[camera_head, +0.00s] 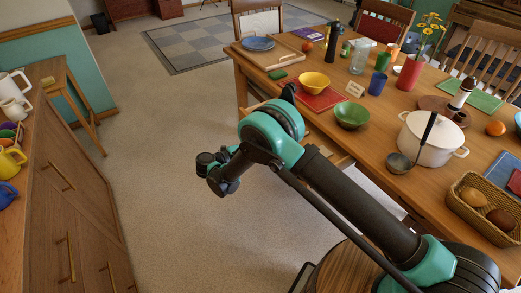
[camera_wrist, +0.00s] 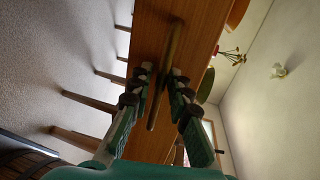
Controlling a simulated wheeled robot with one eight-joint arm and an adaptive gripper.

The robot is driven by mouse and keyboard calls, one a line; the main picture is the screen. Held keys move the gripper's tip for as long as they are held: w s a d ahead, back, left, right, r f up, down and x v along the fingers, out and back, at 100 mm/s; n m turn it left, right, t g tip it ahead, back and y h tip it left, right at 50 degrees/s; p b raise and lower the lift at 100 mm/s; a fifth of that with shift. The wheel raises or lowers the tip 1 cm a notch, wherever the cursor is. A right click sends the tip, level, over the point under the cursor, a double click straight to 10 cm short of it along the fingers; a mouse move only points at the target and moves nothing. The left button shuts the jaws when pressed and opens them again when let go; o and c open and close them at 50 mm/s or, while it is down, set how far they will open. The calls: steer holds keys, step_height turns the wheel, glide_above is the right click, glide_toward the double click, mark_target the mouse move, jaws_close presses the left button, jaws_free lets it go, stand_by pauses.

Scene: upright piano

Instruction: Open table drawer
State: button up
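The wooden dining table (camera_head: 393,100) stands at the right in the head view. In the wrist view, a wooden drawer front (camera_wrist: 200,35) fills the upper middle, with a long brass-coloured bar handle (camera_wrist: 173,40) on it. My gripper (camera_wrist: 162,74) is open, its two dark-tipped green fingers on either side of the handle. The handle runs lengthwise between the fingers; a gap shows beside it, and I cannot tell whether either finger touches it.
Bowls (camera_head: 352,115), a white pot (camera_head: 430,138) with a ladle, and a basket (camera_head: 482,208) stand on the table. A wooden cabinet (camera_head: 75,220) with brass handles stands at the left, beside a stool (camera_head: 75,100). Carpeted floor (camera_head: 165,130) lies clear between cabinet and table.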

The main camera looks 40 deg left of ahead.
steer(key=shift+s, duration=0.1)
steer(key=v, duration=1.1)
steer(key=shift+s+a, duration=0.2)
steer(key=shift+s, duration=0.15)
steer(key=shift+a, duration=0.15)
